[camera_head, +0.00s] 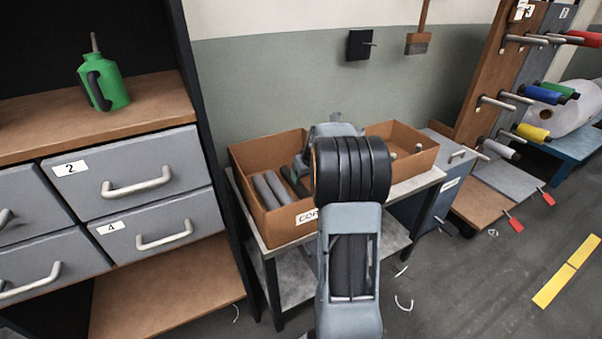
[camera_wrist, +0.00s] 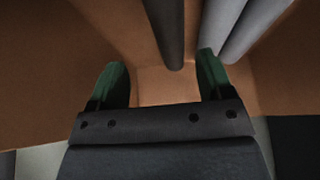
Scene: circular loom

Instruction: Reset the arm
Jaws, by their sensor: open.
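My gripper (camera_wrist: 158,85) is open, with its two green-lined fingers apart and nothing between them in the wrist view. It is down inside or just over the brown box (camera_head: 258,193) on the small table. Grey rods (camera_wrist: 232,28) lie in the box just beyond the fingers; they also show at the box's left side in the head view (camera_head: 271,190). In the head view my arm hides most of the gripper and the middle of the box.
A drawer cabinet (camera_head: 140,180) with a green oil can (camera_head: 104,80) stands at the left. A spool rack (camera_head: 500,75) stands at the right. Floor at the lower right is mostly clear.

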